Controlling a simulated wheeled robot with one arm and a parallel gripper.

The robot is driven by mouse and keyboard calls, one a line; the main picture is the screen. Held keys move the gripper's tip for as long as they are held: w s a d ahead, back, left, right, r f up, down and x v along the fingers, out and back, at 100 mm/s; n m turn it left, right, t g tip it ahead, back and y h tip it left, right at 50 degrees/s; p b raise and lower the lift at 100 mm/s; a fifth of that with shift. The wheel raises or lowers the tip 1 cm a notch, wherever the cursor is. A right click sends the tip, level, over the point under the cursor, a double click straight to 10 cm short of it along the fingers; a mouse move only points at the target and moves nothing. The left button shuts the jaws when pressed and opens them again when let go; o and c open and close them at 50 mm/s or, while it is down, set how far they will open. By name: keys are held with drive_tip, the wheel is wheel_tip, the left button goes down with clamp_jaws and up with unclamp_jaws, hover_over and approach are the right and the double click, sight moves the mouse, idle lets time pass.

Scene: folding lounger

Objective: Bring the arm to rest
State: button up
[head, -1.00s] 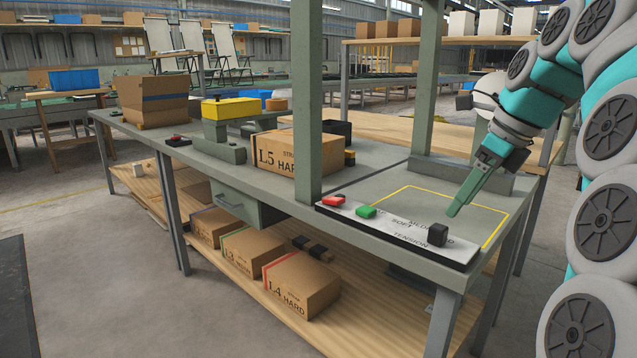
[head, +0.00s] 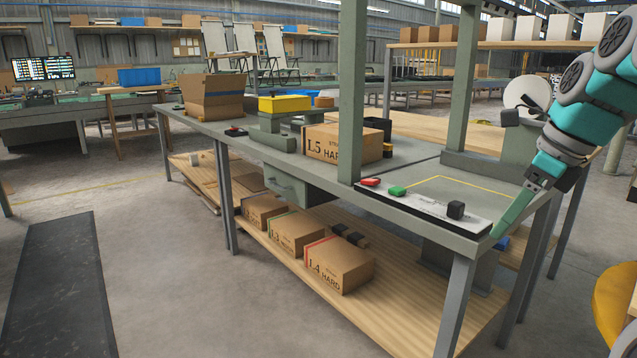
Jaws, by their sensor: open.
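My gripper (head: 514,213) hangs from my teal and grey arm at the right of the head view. Its long green finger points down and left, at the front right corner of the workbench (head: 420,153). The jaws are open and nothing shows between them; one finger largely hides the other. The control panel (head: 425,209) lies along the bench's front edge, left of the fingertip. It carries a red button (head: 370,182), a green button (head: 397,191) and a black knob (head: 456,210). The gripper is apart from the knob.
Several cartons, including L4 (head: 339,264), sit on the lower shelf (head: 400,295). The floor at left is open, with a dark mat (head: 60,285).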

drive_tip(key=s+a+f+n+g, duration=0.3)
drive_tip(key=s+a+f+n, duration=0.6)
drive_tip(key=a+f+n, duration=0.35)
drive_tip(key=s+a+f+n+g+h, duration=0.2)
drive_tip(key=s+f+n, duration=1.2)
drive_tip(key=s, duration=0.4)
drive_tip(key=shift+s+a+f+h, duration=0.2)
drive_tip(key=shift+a+f+h, duration=0.2)
drive_tip(key=shift+f, duration=0.35)
